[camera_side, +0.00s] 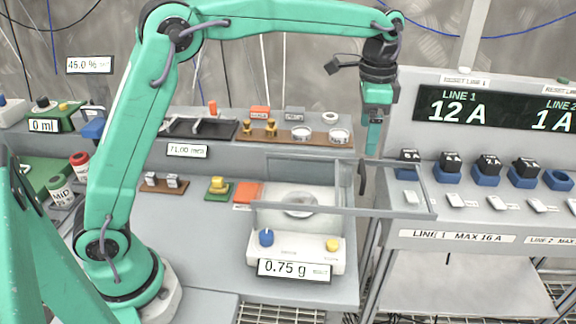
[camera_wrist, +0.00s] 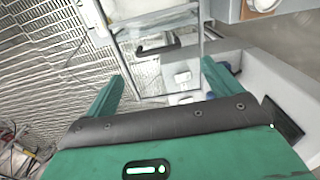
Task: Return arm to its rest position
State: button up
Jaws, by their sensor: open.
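My teal arm (camera_side: 130,120) rises from its round base at the left and reaches across the bench at the top. My gripper (camera_side: 370,150) hangs pointing down at the far end, above the gap between the bench and the line panel. In the wrist view my gripper's (camera_wrist: 163,82) two teal fingers stand wide apart with nothing between them. In the side view the fingers overlap, so their gap is hidden there.
A scale (camera_side: 296,246) reading 0.75 g stands under my gripper's left, with a clear sliding draft shield (camera_side: 400,212) extending right. The line panel (camera_side: 490,238) with black plugs in blue sockets (camera_side: 447,178) stands right. Small weights and blocks sit on the bench (camera_side: 190,240).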

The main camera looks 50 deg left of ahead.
jog(key=shift+s+r, duration=0.1)
jog(key=shift+r, duration=0.05)
jog(key=s+a+r+n+t, duration=0.1)
jog(key=s+a+r+n, duration=0.1)
jog(key=s+a, duration=0.35)
jog(key=s+a+r+n+t, duration=0.2)
jog(key=s+r, duration=0.1)
jog(key=s, duration=0.5)
jog(key=s+a+f+n+t, duration=0.1)
jog(key=s+a+f+n, duration=0.1)
jog(key=s, duration=0.5)
jog(key=s+a+f+n+t, duration=0.1)
jog(key=s+a+f+n, duration=0.1)
jog(key=s, duration=0.5)
notch_tip(320, 180, down, 2)
jog(key=shift+a+f+n+t, duration=0.15)
jog(key=shift+n+t, duration=0.15)
jog(key=shift+n, duration=0.2)
